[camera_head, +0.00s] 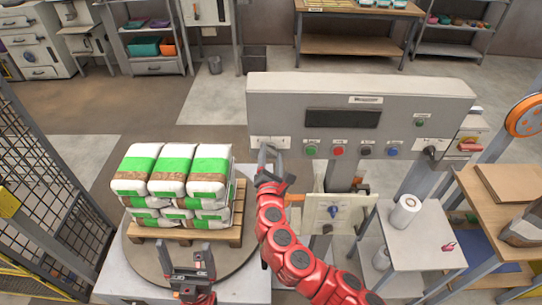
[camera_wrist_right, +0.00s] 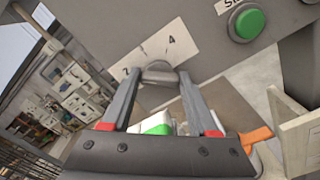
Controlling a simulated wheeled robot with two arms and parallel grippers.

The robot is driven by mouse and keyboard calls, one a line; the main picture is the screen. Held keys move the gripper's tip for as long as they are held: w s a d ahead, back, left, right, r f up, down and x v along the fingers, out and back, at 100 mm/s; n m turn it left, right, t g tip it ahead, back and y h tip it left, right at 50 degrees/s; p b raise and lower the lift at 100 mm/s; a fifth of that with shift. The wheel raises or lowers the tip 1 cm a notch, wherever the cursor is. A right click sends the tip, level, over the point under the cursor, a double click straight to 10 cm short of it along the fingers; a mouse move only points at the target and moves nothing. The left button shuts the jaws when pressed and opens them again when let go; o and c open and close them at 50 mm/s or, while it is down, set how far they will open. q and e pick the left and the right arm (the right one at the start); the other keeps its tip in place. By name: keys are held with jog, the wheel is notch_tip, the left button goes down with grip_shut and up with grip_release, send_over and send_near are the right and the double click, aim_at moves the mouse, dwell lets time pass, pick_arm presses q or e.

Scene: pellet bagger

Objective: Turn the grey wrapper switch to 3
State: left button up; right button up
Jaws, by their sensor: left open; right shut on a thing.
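The grey wrapper switch (camera_wrist_right: 158,70) shows in the right wrist view on a white plate (camera_wrist_right: 150,50) with the marks 2 and 4 legible. My right gripper (camera_wrist_right: 160,80) has a finger on each side of the knob and is shut on it. I cannot tell which mark the knob points to. In the head view my right gripper (camera_head: 269,155) is at the white plate (camera_head: 269,142) on the left of the grey control panel (camera_head: 360,92) and hides the knob. My left gripper (camera_head: 190,262) is open and empty in front of the loaded pallet.
Green-and-white sacks (camera_head: 172,168) are stacked on a wooden pallet (camera_head: 190,234) on the turntable. A row of buttons (camera_head: 338,151) and a dark switch (camera_head: 430,153) are on the panel. A mesh fence (camera_head: 45,180) stands left.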

jog(key=shift+c, duration=1.3)
jog(key=shift+f+m+b, duration=0.2)
jog(key=shift+m+b, duration=0.4)
jog(key=shift+b, duration=0.2)
jog(key=m+b, duration=0.5)
jog(key=b, duration=0.2)
jog(key=shift+f, duration=0.15)
jog(key=m+b, duration=0.3)
jog(key=shift+m, duration=0.3)
jog(key=shift+r, duration=0.2)
jog(key=o, duration=1.4)
jog(key=shift+s, duration=0.1)
